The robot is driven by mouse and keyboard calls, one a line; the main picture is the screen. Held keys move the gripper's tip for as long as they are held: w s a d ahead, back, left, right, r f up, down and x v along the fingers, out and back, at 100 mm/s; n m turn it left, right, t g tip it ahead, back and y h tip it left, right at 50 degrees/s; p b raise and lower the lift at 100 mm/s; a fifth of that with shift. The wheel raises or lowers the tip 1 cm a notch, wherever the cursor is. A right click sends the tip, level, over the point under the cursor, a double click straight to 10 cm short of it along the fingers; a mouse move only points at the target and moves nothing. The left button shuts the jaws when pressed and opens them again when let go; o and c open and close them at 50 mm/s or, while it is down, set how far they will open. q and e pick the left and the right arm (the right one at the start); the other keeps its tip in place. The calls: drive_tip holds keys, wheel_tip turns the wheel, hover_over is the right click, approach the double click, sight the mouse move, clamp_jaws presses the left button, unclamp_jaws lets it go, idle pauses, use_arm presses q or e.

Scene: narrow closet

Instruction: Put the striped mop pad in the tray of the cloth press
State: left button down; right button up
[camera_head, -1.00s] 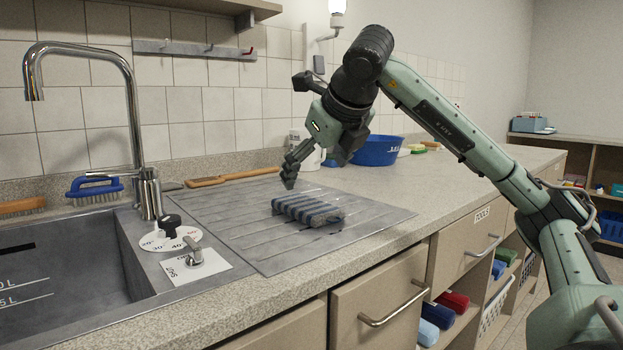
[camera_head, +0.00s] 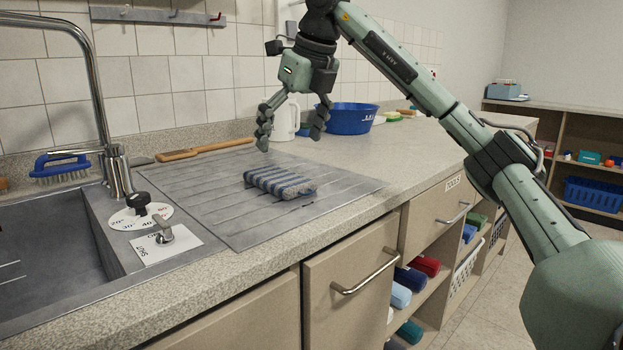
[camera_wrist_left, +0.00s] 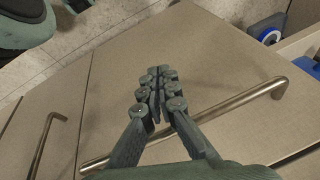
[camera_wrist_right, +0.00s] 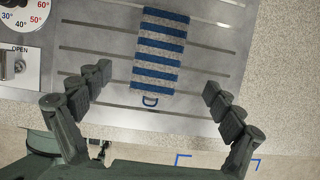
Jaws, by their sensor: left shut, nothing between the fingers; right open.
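The striped mop pad (camera_head: 280,183), grey with blue stripes, lies flat on the ribbed drainboard (camera_head: 215,207) right of the sink. It also shows in the right wrist view (camera_wrist_right: 160,52), ahead of the fingers. My right gripper (camera_head: 291,140) is open and empty, pointing down above and a little behind the pad. In the right wrist view its spread fingers (camera_wrist_right: 158,100) stand either side of the pad's near end, not touching it. My left gripper (camera_wrist_left: 160,100) is shut and empty in front of cabinet doors. I cannot make out a cloth press or its tray.
A dial (camera_head: 140,212) and a lever plate (camera_head: 166,243) sit beside the sink (camera_head: 40,270). A blue brush (camera_head: 60,168), wooden-handled tool (camera_head: 200,150), white jug (camera_head: 286,121) and blue basin (camera_head: 352,118) stand toward the back.

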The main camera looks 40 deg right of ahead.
sight(278, 176)
drive_tip(key=x, duration=0.7)
drive_tip(key=shift+w+a+f, duration=0.1)
drive_tip(key=shift+w+f, duration=0.2)
drive_tip(key=shift+w, duration=0.05)
drive_tip(key=shift+r, duration=0.1)
drive_tip(key=c, duration=1.5)
